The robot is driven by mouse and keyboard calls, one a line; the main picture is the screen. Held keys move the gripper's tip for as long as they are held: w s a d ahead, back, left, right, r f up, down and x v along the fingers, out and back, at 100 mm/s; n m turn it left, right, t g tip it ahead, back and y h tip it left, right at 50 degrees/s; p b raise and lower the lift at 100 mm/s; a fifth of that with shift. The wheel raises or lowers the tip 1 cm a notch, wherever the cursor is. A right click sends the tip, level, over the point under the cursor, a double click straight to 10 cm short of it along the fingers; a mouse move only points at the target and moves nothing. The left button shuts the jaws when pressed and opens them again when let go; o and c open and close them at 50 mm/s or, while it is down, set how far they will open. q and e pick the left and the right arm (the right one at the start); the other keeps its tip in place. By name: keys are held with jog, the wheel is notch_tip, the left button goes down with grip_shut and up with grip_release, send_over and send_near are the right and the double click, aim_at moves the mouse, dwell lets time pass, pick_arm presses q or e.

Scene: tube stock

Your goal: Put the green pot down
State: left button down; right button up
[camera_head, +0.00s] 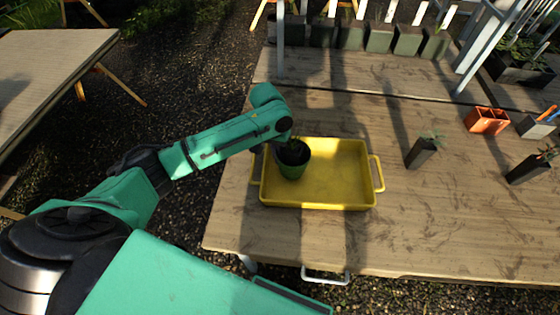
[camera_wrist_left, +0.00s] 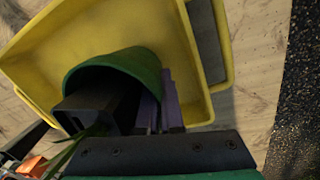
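The green pot (camera_head: 292,168) is upright at the left part of the yellow tray (camera_head: 345,204), with dark contents and some leaves at its top. I cannot tell whether its base touches the tray floor. My left gripper (camera_head: 288,142) is at the pot's rim and appears shut on it. In the left wrist view the green pot (camera_wrist_left: 140,62) is close to the camera, with purple-grey finger parts beside its wall and a dark square shape in its mouth. The yellow tray (camera_wrist_left: 190,60) lies behind it. My right gripper is not in view.
Right of the tray, the wooden table (camera_head: 430,220) holds a black tube with a seedling (camera_head: 420,152), another (camera_head: 528,168) and an orange container (camera_head: 487,121). Several dark pots line the back. The tray's right half is empty.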

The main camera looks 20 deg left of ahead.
pick_arm(q)
jog(key=shift+f, duration=1.4)
jog(key=c, duration=1.1)
grip_release()
jog(key=shift+f, duration=0.1)
jog(key=r, duration=0.4)
jog(key=a+r, duration=0.1)
jog(key=r, duration=0.7)
jog(key=shift+s+a+b, duration=0.1)
jog(key=shift+a+b, duration=0.2)
jog(key=shift+b, duration=0.1)
